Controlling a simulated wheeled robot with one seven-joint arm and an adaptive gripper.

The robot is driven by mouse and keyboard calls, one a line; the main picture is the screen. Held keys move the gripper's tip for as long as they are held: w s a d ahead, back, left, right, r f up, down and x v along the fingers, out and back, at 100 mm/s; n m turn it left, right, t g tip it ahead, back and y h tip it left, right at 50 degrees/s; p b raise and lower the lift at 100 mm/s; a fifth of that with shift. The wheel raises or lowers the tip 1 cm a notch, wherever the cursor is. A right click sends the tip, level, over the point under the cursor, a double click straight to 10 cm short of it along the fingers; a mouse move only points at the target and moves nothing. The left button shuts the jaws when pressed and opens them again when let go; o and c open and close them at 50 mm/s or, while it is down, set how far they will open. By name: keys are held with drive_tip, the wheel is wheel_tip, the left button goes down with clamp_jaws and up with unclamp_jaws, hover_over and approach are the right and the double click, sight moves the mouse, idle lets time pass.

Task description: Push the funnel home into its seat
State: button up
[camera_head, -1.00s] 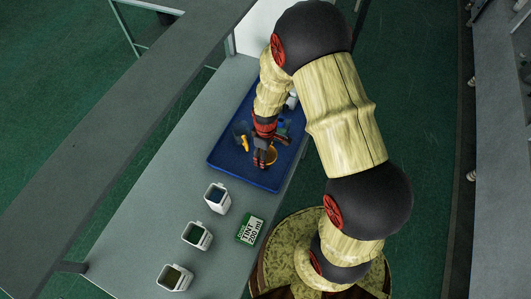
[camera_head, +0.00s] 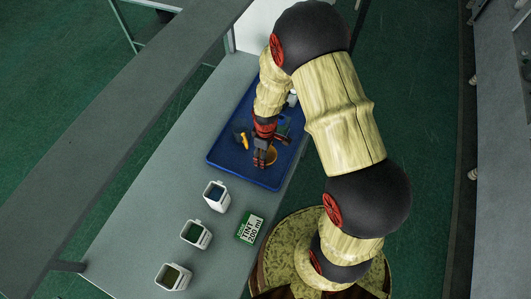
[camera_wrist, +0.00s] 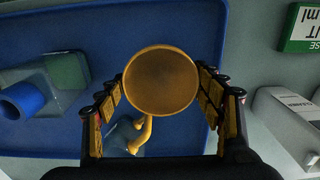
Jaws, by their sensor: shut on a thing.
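The funnel (camera_wrist: 161,80) is an amber round piece, seen mouth-on in the wrist view between my fingers. It shows in the head view as a small orange patch (camera_head: 272,156), partly hidden by my gripper (camera_head: 262,159). In the wrist view my gripper (camera_wrist: 160,105) has one finger on each side of the funnel and is shut on it. The funnel's lower end and its seat are hidden, so I cannot tell how deep it sits.
A blue tray (camera_head: 226,164) lies under my gripper. In it are a blue-grey piece with a yellow handle (camera_wrist: 140,135) and a blue cylinder (camera_wrist: 22,101).

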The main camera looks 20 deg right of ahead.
drive_tip(key=shift+f, duration=0.2)
drive_tip(key=o, duration=1.5)
wheel_tip(320, 180, up, 12)
